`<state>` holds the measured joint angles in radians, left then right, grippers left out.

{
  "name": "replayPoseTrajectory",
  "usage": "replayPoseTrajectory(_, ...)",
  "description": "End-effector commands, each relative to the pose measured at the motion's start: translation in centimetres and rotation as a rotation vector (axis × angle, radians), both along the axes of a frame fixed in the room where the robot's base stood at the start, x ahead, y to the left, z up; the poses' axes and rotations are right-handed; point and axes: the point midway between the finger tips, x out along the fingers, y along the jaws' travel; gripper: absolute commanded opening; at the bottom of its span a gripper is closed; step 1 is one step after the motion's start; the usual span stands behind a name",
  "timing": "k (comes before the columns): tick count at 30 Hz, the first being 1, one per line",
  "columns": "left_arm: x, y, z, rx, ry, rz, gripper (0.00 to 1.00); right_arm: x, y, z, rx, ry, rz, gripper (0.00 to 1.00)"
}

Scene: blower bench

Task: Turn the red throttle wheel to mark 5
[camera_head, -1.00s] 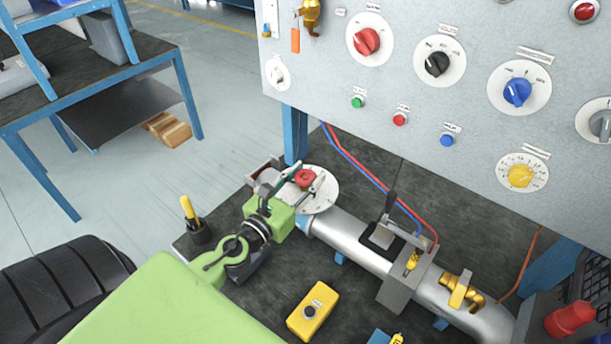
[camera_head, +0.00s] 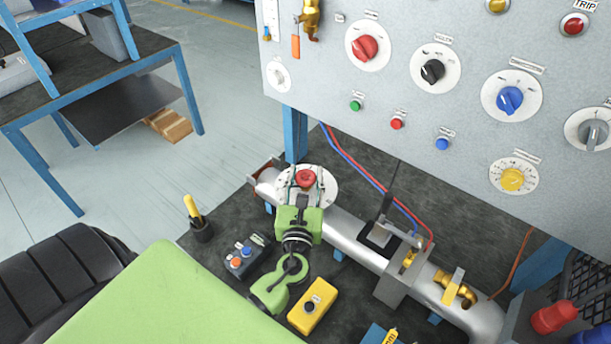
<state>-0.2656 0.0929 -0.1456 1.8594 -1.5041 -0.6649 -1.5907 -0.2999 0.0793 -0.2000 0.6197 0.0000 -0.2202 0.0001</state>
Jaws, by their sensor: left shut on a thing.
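The red throttle wheel (camera_head: 306,178) sits on a round white dial plate (camera_head: 328,186) at the left end of the silver pipe, in the middle of the head view. My left gripper (camera_head: 306,184) reaches it from below in the picture, its two thin fingers on either side of the wheel and shut on it. The gripper's green body hides the near part of the dial. The marks and the wheel's pointer are too small to read. My right gripper is not in view.
The silver pipe (camera_head: 350,235) runs right to a grey block (camera_head: 400,283) and brass valve (camera_head: 455,288). The grey knob panel (camera_head: 400,100) rises behind.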

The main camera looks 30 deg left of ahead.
Motion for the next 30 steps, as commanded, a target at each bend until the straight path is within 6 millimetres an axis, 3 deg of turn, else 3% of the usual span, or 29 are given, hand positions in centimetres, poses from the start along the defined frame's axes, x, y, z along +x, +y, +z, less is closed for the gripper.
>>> replayPoseTrajectory(13, 0.0, 0.0, 0.1, 0.002, -0.001, 0.012, 0.16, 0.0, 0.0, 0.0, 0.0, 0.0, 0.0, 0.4)
replayPoseTrajectory(14, 0.0, 0.0, 0.1, 0.002, -0.001, 0.012, 0.42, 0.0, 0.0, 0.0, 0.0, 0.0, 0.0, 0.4)
replayPoseTrajectory(15, 0.0, 0.0, 0.1, 0.002, -0.001, 0.012, 0.53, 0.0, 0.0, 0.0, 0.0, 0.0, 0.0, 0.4)
replayPoseTrajectory(16, 0.0, 0.0, 0.1, 0.002, -0.001, 0.012, 0.55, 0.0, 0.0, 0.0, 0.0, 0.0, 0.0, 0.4)
replayPoseTrajectory(26, -0.1, 0.0, 0.0, 0.001, 0.0, 0.012, 0.55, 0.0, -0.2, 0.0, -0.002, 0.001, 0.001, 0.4)
replayPoseTrajectory(30, -1.2, -0.6, -0.1, 0.001, 0.002, 0.012, 0.55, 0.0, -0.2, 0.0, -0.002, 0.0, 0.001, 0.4)
